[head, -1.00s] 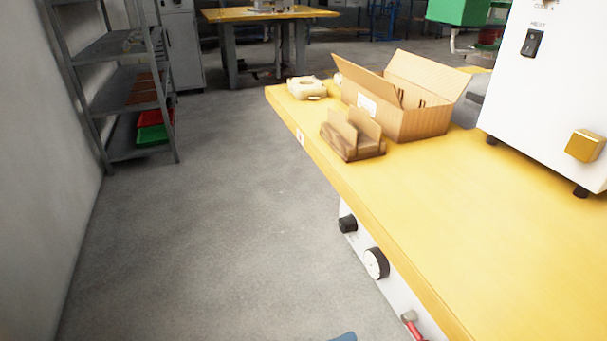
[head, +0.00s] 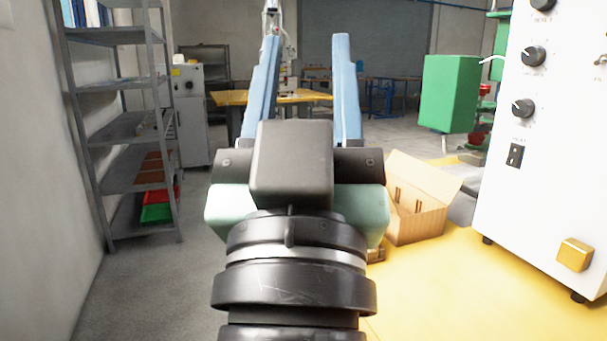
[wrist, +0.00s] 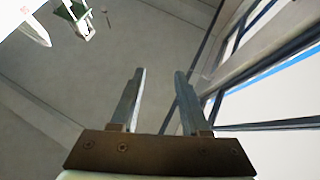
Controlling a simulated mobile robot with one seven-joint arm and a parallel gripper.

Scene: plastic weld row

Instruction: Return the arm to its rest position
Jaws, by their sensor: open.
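My gripper (head: 303,85) stands raised in the middle of the head view, its two blue fingers wide apart and pointing up and away. Nothing is between the fingers. In the wrist view my gripper (wrist: 158,100) is also open and empty, with a grey surface and window frames behind it. The arm's black wrist hides the left part of the workbench and most of what stands at its far end.
The yellow workbench (head: 440,290) is at the right, with an open cardboard box (head: 420,220) and a white machine (head: 545,150) on it. A green box-shaped part (head: 450,92) is behind. A grey metal shelf rack (head: 125,130) stands at the left. Floor between is clear.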

